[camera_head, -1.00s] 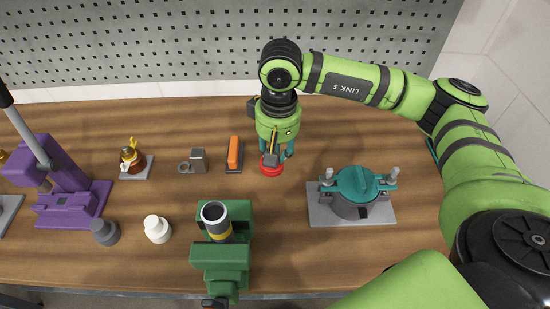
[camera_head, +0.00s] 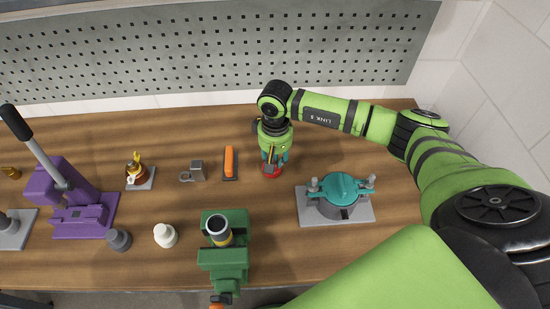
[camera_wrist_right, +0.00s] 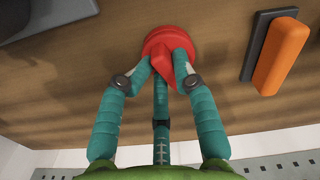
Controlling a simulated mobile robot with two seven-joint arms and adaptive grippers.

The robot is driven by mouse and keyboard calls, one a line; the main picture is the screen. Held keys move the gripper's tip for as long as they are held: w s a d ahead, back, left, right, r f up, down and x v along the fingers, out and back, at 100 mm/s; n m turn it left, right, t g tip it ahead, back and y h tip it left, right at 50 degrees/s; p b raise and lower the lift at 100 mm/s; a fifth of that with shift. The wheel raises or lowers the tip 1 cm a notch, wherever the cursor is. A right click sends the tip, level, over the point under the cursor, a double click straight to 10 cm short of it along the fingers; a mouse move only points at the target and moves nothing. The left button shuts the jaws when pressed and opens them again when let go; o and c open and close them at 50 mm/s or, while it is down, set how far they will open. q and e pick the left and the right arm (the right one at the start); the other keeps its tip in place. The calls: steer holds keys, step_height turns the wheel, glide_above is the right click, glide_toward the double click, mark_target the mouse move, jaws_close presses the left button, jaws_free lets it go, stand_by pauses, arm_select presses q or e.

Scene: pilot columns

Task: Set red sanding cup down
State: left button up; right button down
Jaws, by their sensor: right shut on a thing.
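The red sanding cup (camera_head: 270,172) is at the middle of the wooden workbench (camera_head: 150,255), to the right of an orange-topped block. It also shows in the right wrist view (camera_wrist_right: 158,40), as a round red disc with a raised grip. My right gripper (camera_head: 272,158) points down from above. Its teal fingers are shut on the cup's grip, as the right wrist view shows (camera_wrist_right: 173,62). The cup is at or very close to the bench top; I cannot tell whether it touches. My left gripper is not in view.
The orange block (camera_head: 229,160) lies close left of the cup. A teal-lidded fixture (camera_head: 342,190) stands to the front right, a green vise-like holder (camera_head: 222,262) in front. A purple press (camera_head: 75,210) is at left. A pegboard (camera_head: 200,50) stands behind. Bare wood surrounds the cup.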

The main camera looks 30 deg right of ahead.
steer(key=shift+f, duration=0.6)
steer(key=shift+f, duration=0.1)
steer(key=shift+f, duration=0.1)
steer(key=c, duration=0.9)
jaws_free()
